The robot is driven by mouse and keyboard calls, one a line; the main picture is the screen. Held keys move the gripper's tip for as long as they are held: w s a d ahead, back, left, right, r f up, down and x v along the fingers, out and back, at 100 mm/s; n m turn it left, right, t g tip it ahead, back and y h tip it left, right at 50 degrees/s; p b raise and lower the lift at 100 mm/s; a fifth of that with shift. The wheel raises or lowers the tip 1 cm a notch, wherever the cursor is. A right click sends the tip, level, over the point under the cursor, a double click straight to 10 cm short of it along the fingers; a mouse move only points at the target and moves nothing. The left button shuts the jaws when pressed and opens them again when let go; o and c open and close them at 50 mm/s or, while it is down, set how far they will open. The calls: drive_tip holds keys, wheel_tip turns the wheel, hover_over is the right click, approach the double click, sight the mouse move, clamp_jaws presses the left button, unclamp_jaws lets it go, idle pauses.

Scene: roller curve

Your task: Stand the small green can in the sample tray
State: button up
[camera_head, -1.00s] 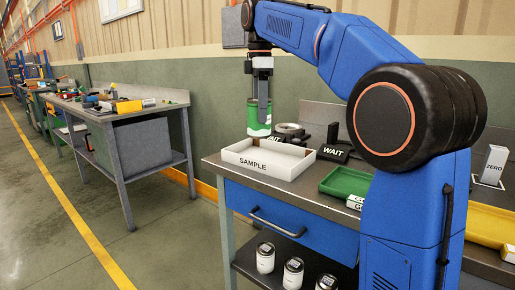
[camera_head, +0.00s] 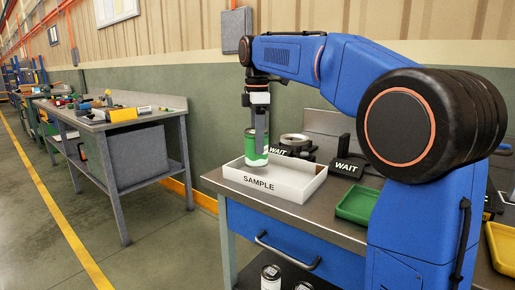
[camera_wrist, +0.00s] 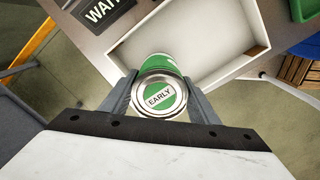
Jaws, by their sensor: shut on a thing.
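The small green can (camera_head: 250,148) is upright in my gripper (camera_head: 262,142), which is shut on it. In the wrist view the can's lid (camera_wrist: 159,96) reads EARLY, and it sits between the two fingers of my gripper (camera_wrist: 160,95). The white sample tray (camera_head: 262,183), labelled SAMPLE, lies on the bench. In the head view the can overlaps the tray's left rear part; its base appears at or just above the tray floor, and I cannot tell if it touches. The tray also shows in the wrist view (camera_wrist: 222,69), empty where visible.
Black WAIT holders (camera_head: 346,167) stand behind and right of the tray, one with a ring-shaped top (camera_head: 294,141). A green tray (camera_head: 355,205) lies at the right. White cans (camera_head: 271,277) stand on the lower shelf. A cluttered second table (camera_head: 125,115) is at the left.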

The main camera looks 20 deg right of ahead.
drive_tip(key=shift+f, duration=1.2)
drive_tip(key=shift+f, duration=0.15)
drive_tip(key=o, duration=1.2)
drive_tip(key=shift+c, duration=0.2)
wheel_tip(320, 180, up, 12)
drive_tip(key=shift+f, duration=0.1)
drive_tip(key=shift+r, duration=0.25)
drive_tip(key=shift+s, duration=0.1)
